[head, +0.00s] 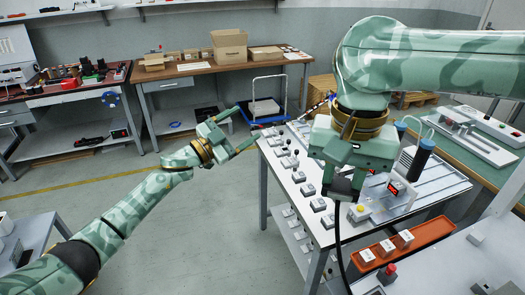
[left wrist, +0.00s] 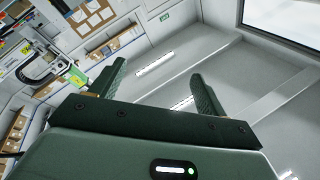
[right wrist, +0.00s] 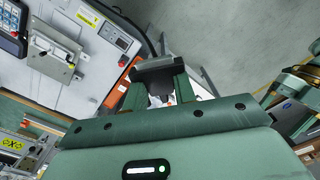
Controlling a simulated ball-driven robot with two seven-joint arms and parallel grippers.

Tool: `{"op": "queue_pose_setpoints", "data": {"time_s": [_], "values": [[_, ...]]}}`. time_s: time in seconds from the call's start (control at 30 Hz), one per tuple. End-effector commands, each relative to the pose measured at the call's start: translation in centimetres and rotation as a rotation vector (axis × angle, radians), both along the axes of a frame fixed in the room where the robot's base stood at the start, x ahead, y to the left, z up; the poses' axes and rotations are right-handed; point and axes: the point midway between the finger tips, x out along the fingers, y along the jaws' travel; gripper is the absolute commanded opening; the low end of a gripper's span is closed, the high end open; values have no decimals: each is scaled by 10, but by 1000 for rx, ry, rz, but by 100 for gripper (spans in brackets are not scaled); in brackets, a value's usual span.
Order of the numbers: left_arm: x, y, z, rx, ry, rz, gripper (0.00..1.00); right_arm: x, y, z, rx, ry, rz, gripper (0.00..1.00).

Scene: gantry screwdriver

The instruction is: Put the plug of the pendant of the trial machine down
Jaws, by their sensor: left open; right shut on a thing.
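My right gripper (head: 343,183) is shut on the dark plug (head: 341,190), which has a black cable (head: 340,245) hanging down from it. The gripper is above the white-topped table (head: 300,165), left of a small machine with a red display (head: 394,188). In the right wrist view the plug (right wrist: 158,72) is a dark block between the fingertips; its underside is hidden. Whether it touches anything below cannot be told. My left gripper (head: 240,130) is open and empty, left of the table; its spread fingers also show in the left wrist view (left wrist: 157,75).
Several small grey blocks (head: 307,189) stand on the white table. An orange tray (head: 440,231) with white blocks lies in front of the machine. A red button (head: 388,270) is at the bottom. A trolley (head: 266,118) stands behind my left gripper. The floor (head: 200,230) left of the table is clear.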

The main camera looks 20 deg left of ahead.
Motion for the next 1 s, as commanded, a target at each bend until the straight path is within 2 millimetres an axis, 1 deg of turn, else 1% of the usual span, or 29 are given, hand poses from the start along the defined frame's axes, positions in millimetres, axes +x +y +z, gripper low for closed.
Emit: {"op": "queue_pose_setpoints", "data": {"time_s": [0.03, 0.07, 0.1, 0.17, 0.2, 0.27, 0.3, 0.33, 0.4, 0.5, 0.6, 0.63, 0.77, 0.87, 1.0], "values": [[-8, -14, 35, 1, -47, -86, 75, 0, 0, 0, 0, 0, 0, 0], [-15, -23, 53, 3, -66, -145, 75, 0, 0, 0, 0, 0, 0, 0], [-26, -36, 75, 9, -85, -229, 75, 0, 0, 0, 0, 0, 0, 0], [-49, -58, 105, 28, -93, -372, 75, 0, 0, 0, 0, 0, 0, 0], [-67, -73, 120, 48, -80, -472, 75, 0, 0, 0, 0, 0, 0, 0], [-99, -94, 133, 90, -20, -628, 75, 0, 0, 0, 0, 0, 0, 0], [-121, -106, 134, 121, 49, -727, 75, 0, 0, 0, 0, 0, 0, 0], [-137, -114, 131, 142, 116, -792, 75, 0, 0, 0, 0, 0, 0, 0], [-170, -127, 116, 175, 296, -918, 75, 0, 0, 0, 0, 0, 0, 0], [-199, -135, 101, 191, 536, -1015, 75, 0, 0, 0, 0, 0, 0, 0], [-209, -133, 94, 164, 703, -1045, 75, 0, 0, 0, 0, 0, 0, 0], [-211, -132, 93, 154, 735, -1052, 75, 0, 0, 0, 0, 0, 0, 0], [-214, -139, 92, 129, 788, -1058, 75, 0, 0, 0, 0, 0, 0, 0], [-215, -153, 89, 127, 788, -1058, 75, 0, 0, 0, 0, 0, 0, 0], [-219, -182, 83, 126, 788, -1060, 75, 0, 0, 0, 0, 0, 0, 0]]}}
